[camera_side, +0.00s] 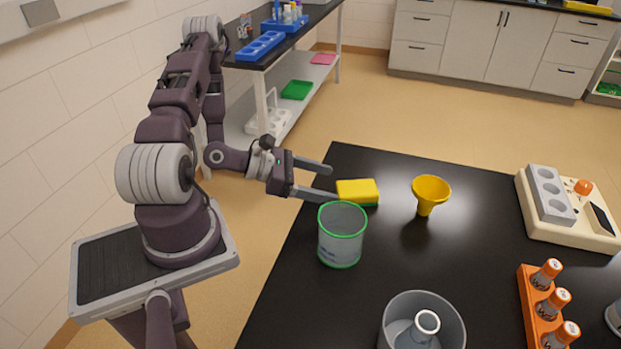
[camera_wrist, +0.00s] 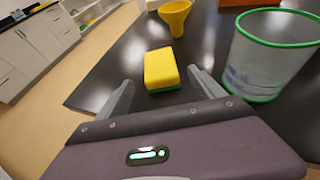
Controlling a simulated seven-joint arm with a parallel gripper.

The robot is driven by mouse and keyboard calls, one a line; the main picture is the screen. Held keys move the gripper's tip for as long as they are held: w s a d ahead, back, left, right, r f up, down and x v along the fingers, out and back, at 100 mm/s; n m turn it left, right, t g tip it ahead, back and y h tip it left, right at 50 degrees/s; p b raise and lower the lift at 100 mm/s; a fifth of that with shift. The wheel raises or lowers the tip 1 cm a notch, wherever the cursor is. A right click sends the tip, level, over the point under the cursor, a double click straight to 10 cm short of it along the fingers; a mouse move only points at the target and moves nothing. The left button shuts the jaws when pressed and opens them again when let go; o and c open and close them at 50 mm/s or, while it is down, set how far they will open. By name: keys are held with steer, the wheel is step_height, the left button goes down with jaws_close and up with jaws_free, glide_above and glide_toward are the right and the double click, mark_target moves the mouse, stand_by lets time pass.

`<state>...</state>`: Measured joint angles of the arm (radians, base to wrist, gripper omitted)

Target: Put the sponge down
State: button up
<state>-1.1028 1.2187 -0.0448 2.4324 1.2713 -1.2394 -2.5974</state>
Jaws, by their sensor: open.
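A yellow sponge with a green underside (camera_side: 357,192) lies on the black table (camera_side: 390,168) near its far left edge. It also shows in the wrist view (camera_wrist: 161,69), just beyond and between my fingertips. My gripper (camera_side: 328,183) is open, low over the table's left edge, with its fingers pointing at the sponge. In the wrist view my gripper (camera_wrist: 160,82) has its two fingers spread, with nothing held between them. I cannot tell whether a fingertip touches the sponge.
A clear green-rimmed beaker (camera_side: 341,240) stands close by my gripper's near finger. A yellow funnel (camera_side: 430,193) stands right of the sponge. A grey container with a flask (camera_side: 422,320), an orange vial rack (camera_side: 543,305) and a cream device (camera_side: 565,215) stand farther off. The table's middle is clear.

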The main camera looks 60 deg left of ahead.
steer(key=v, duration=0.4)
steer(key=shift+w+a+f+m+g, duration=0.15)
steer(key=shift+m+g, duration=0.25)
steer(key=shift+m, duration=0.4)
steer(key=w+a+m+g+y, duration=0.1)
steer(key=m, duration=0.1)
steer(key=a+m+g+y, duration=0.1)
steer(key=m, duration=0.2)
steer(key=w+a+r+m+g+y, duration=0.1)
steer(key=m, duration=0.2)
steer(key=shift+w+a, duration=0.1)
steer(key=shift+w, duration=0.25)
step_height(320, 180, up, 14)
steer(key=d+m+g+y, duration=0.1)
steer(key=m+g+y, duration=0.1)
steer(key=m+y, duration=0.65)
steer(key=s+d+r+m+h, duration=0.3)
steer(key=s+d+m, duration=0.3)
steer(key=s+d, duration=0.2)
steer(key=s+d+r+m+g+h, duration=0.1)
steer(key=s+d+r+m+h, duration=0.2)
steer(key=s+d+r+m, duration=0.2)
steer(key=s+d+m, duration=0.2)
steer(key=d, duration=0.1)
steer(key=shift+s, duration=0.4)
steer(key=shift+d+m+h, duration=0.15)
steer(key=shift+m+h, duration=0.1)
